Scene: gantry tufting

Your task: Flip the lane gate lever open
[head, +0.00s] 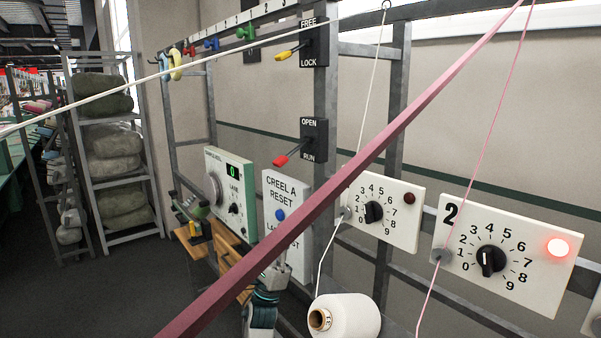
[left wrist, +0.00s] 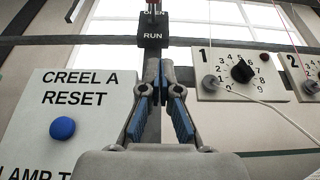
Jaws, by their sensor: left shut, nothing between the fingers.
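The lane gate lever has a red handle (head: 290,155) on a black plate (head: 314,139) marked OPEN above and RUN below. In the head view the handle juts out to the lower left, on the RUN side. The left wrist view shows the plate (left wrist: 153,38) at the top, with the red handle partly cut off by the frame edge. My left gripper (left wrist: 160,68) is shut and empty, its tips below the plate in that view. In the head view it appears low, in front of the reset sign, partly hidden by a dark red strand. My right gripper is not in view.
A yellow lever (head: 287,53) marked FREE and LOCK is above. The CREEL A RESET sign (head: 271,184) with a blue button (head: 280,214) is to the left. Dial panel 1 (head: 402,230) is to the right. A dark red strand (head: 400,120) crosses the view; a white cone (head: 348,318) is below.

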